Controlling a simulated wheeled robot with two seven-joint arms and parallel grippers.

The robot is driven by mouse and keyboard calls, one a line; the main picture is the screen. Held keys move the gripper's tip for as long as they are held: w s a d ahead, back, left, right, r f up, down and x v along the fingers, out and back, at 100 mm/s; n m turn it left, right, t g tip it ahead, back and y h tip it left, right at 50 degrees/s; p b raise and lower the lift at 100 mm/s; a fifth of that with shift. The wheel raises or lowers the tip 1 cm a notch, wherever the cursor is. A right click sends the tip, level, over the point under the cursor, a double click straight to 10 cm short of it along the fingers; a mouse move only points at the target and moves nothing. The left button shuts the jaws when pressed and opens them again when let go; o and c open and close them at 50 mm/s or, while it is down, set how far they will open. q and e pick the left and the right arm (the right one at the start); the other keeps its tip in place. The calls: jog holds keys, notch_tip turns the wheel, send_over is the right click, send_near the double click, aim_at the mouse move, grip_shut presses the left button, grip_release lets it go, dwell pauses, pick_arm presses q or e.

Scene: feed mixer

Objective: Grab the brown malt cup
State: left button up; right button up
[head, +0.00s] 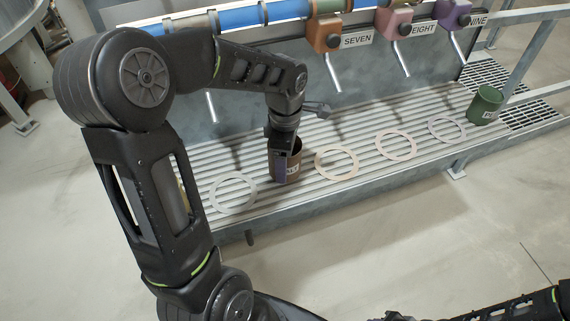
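The other finger is hidden, so I cannot tell whether the gripper is closed on the cup wall. My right arm shows at the bottom right. What may be my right gripper (394,316) is cut off by the bottom edge.
A green cup (486,104) stands at the shelf's right end. Flat rings (337,178) lie along the ribbed shelf (330,137). Above hang dispensers with metal spouts, labelled SEVEN (357,40), EIGHT (423,28) and NINE (477,20). A railing (535,55) stands at right.

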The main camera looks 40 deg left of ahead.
pick_arm(q)
notch_tip(320, 180, up, 8)
jog(key=shift+f, duration=0.2)
